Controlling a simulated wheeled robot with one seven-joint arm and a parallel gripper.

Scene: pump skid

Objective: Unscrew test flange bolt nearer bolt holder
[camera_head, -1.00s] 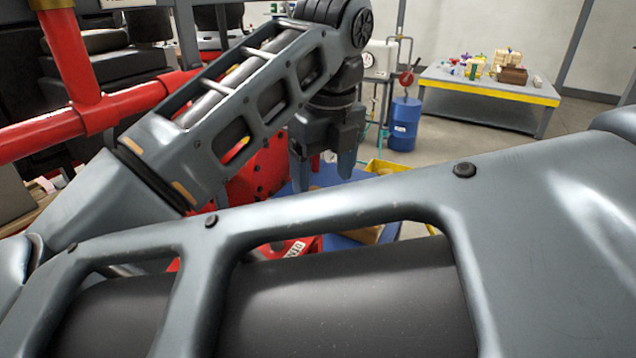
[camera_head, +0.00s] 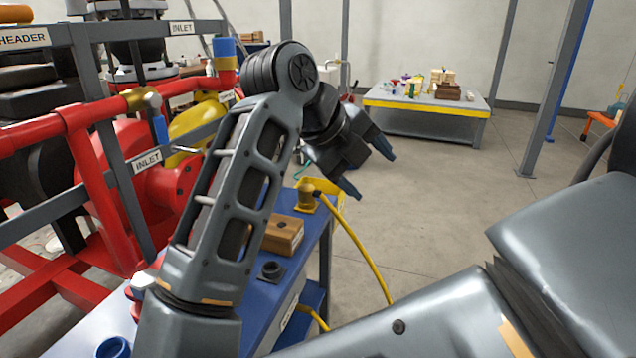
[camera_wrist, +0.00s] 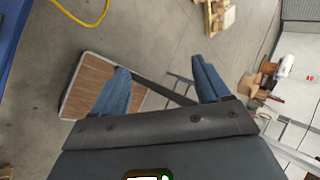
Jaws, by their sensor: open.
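My gripper (camera_head: 369,170) is open and empty. It hangs in free air beyond the blue bench, its fingers pointing down to the right. I cannot make out the test flange bolts.
A small black fitting (camera_head: 271,271) and a yellow fitting (camera_head: 307,198) are on the bench. A yellow hose (camera_head: 362,252) curves to the floor. Red pipes and grey frames fill the left. A table with several items (camera_head: 425,105) stands far back. The floor right of the bench is open.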

